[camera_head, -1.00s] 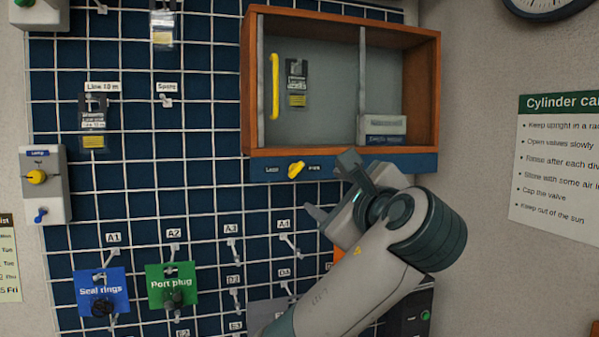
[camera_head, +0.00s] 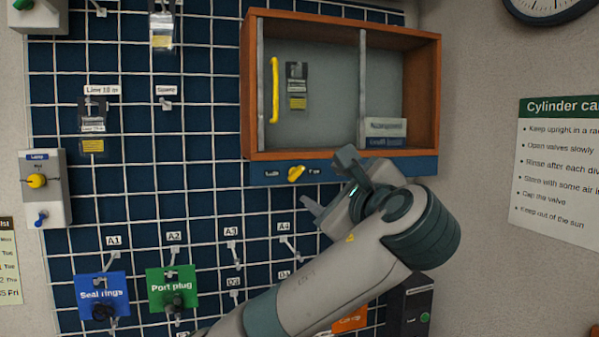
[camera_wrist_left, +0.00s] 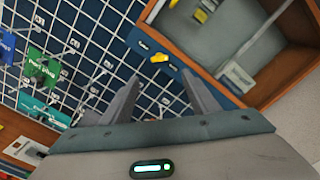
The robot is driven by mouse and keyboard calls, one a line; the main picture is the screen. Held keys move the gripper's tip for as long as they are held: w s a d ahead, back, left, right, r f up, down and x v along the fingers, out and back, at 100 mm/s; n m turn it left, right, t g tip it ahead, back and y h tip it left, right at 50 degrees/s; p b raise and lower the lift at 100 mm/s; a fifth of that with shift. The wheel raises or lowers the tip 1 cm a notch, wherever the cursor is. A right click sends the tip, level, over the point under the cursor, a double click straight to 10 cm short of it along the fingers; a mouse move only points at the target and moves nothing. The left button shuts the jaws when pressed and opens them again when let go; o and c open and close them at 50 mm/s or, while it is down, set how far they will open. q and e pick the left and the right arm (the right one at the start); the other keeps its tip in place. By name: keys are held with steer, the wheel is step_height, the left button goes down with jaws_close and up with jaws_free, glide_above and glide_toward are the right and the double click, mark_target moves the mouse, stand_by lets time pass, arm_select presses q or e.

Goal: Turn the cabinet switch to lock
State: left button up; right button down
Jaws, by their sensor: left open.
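The cabinet switch is a yellow knob (camera_head: 296,174) on the blue strip under the wooden cabinet (camera_head: 422,95). The knob is tilted, its upper end leaning right towards the right-hand label. The small labels on either side are blurred. My left gripper (camera_head: 325,180) is open and empty, just right of and below the knob, not touching it. In the left wrist view the knob (camera_wrist_left: 159,58) shows beyond the gap between the open fingers (camera_wrist_left: 160,82). My right gripper is not in view.
A lamp box with a yellow knob (camera_head: 37,181) hangs at the left. Blue (camera_head: 103,296) and green (camera_head: 172,287) cards hang low on the grid. The grid below the switch is mostly clear.

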mark_target(298, 174)
arm_select(q)
steer(key=p+x, duration=0.7)
steer(key=x, duration=0.7)
steer(key=shift+a, duration=0.1)
steer(key=shift+w+a+p, duration=0.15)
steer(key=shift+w+p, duration=0.2)
steer(key=shift+w, duration=0.15)
steer(key=shift+f, duration=0.1)
steer(key=shift+c, duration=0.3)
steer(key=c, duration=1)
